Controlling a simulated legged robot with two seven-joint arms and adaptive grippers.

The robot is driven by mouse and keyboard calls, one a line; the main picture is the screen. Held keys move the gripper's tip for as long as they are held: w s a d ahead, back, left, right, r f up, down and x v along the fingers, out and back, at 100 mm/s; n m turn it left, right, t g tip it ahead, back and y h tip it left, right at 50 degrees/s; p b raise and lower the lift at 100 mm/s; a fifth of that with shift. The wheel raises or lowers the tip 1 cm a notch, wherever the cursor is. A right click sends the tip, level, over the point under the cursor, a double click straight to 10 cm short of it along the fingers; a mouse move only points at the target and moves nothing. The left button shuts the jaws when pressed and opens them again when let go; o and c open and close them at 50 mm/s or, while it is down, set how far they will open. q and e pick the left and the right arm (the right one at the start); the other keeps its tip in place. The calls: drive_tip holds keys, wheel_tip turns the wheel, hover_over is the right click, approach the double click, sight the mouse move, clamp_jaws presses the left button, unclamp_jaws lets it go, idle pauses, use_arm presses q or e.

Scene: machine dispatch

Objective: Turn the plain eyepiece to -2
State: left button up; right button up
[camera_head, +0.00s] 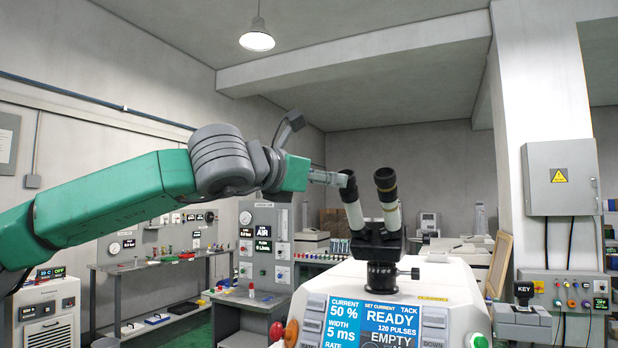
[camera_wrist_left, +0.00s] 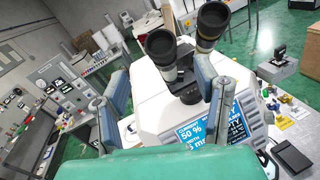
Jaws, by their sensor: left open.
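The microscope's two eyepieces stand tilted on a black head above the white machine. The plain eyepiece (camera_head: 349,186) is the left one, with a black top on a white tube; it also shows in the left wrist view (camera_wrist_left: 161,46). The other eyepiece (camera_head: 386,182) carries a gold ring and shows to the right in the wrist view (camera_wrist_left: 211,24). My left gripper (camera_head: 330,178) is open, its fingertips at the plain eyepiece's left side. In the wrist view, that eyepiece lies between the open fingers (camera_wrist_left: 160,72); contact cannot be told. Scale marks are unreadable. My right gripper is out of view.
The ringed eyepiece stands close beside the plain one. Below them are a black knob (camera_head: 414,273) and the machine's blue display (camera_head: 385,322), reading READY. A grey control cabinet (camera_head: 265,240) stands behind at left. Space above the eyepieces is clear.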

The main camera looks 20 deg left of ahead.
use_arm(q)
drive_tip(key=v, duration=0.4)
drive_tip(key=shift+s+a, duration=0.15)
